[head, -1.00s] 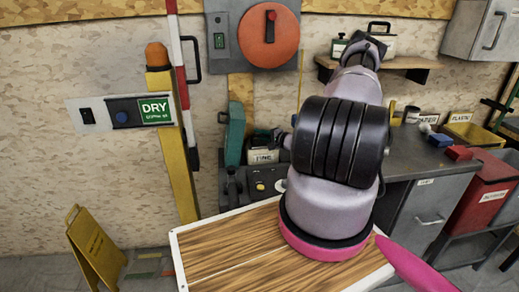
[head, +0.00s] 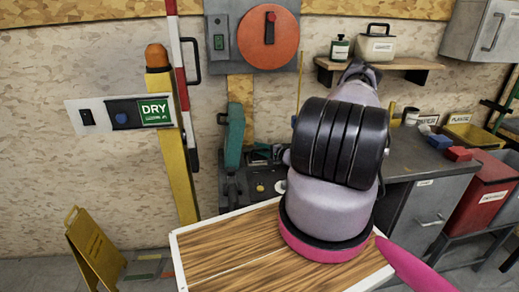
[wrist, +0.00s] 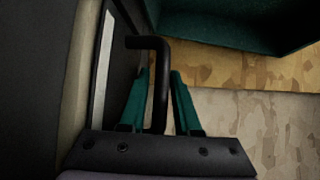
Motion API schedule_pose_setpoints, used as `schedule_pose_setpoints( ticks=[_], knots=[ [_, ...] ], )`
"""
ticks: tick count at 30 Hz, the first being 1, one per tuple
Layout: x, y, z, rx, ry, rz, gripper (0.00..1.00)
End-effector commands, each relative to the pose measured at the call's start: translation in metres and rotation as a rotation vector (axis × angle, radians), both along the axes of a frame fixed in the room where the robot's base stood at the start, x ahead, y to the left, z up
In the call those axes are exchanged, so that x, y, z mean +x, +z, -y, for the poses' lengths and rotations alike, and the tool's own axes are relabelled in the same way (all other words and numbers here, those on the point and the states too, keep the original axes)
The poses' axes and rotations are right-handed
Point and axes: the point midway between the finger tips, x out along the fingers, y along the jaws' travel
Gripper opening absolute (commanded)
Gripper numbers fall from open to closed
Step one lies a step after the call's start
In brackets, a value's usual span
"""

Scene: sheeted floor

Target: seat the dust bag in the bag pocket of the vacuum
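In the wrist view my gripper (wrist: 160,72) has two teal fingers standing apart. A black bent bar (wrist: 160,85) stands between them, with narrow gaps showing at the tips. I cannot tell what the bar belongs to or whether it is touched. In the head view my arm's end is mostly hidden behind its own links. A tall teal thing (head: 235,135) stands on dark equipment to the left of my arm. I cannot tell whether it is part of the vacuum. I cannot make out the dust bag or the bag pocket in either view.
A shelf (head: 400,64) holds a canister (head: 340,48) and a handled box (head: 376,47). A grey bench (head: 412,160) stands right, with a red bin (head: 483,195). A yellow post (head: 178,150) and folding floor sign (head: 92,245) stand left.

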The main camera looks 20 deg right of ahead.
Motion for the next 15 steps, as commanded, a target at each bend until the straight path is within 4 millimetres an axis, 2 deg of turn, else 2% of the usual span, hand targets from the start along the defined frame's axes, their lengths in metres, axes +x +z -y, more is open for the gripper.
schedule_pose_setpoints(
  ticks=[12,15],
  knots=[
    [-0.001,0.004,0.001,-0.001,-0.001,-0.001,0.47],
    [-0.013,0.005,0.007,-0.001,-0.002,-0.001,0.47]
  ],
)
